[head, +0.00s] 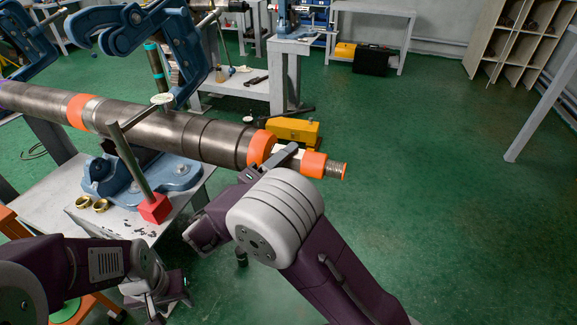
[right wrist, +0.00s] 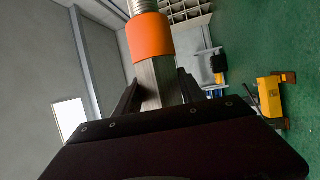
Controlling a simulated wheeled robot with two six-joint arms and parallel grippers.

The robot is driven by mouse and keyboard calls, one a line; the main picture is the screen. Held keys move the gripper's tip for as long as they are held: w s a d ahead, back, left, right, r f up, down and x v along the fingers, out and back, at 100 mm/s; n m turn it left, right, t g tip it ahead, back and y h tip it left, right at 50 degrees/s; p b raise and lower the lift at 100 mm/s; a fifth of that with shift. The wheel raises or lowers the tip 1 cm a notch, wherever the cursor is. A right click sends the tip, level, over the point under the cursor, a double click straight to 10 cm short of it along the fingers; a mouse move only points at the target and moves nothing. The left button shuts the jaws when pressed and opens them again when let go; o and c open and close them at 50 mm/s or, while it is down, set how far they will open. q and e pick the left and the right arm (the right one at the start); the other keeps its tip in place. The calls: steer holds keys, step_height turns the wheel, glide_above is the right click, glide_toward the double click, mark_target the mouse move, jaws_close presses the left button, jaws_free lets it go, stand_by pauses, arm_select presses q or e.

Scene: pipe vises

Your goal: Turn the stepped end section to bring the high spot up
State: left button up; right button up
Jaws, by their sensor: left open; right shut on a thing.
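A long dark pipe (head: 195,135) runs from the left to the middle, clamped in a blue pipe vise (head: 190,50). At its right end is the stepped end section (head: 313,163), with orange bands, a pale narrower part and a threaded tip. My right gripper (head: 289,155) is shut on the narrower part between the orange bands. In the right wrist view its two fingers (right wrist: 157,92) stand either side of this grey, flat-faced part, below an orange band (right wrist: 152,36). I cannot make out a high spot. My left gripper (head: 172,300) is open and empty at the lower left, away from the pipe.
A slanted rod with a red block (head: 155,208) stands in front of the pipe. Brass rings (head: 92,204) lie on the grey bench beside the vise's blue base (head: 180,178). A yellow thing (head: 293,130) is behind the end section. Green floor at right is clear.

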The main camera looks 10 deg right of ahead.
arm_select(q)
steer(key=shift+f, duration=0.15)
arm_select(e)
steer(key=o, duration=1.4)
steer(key=shift+c, duration=0.2)
steer(key=shift+f, duration=0.1)
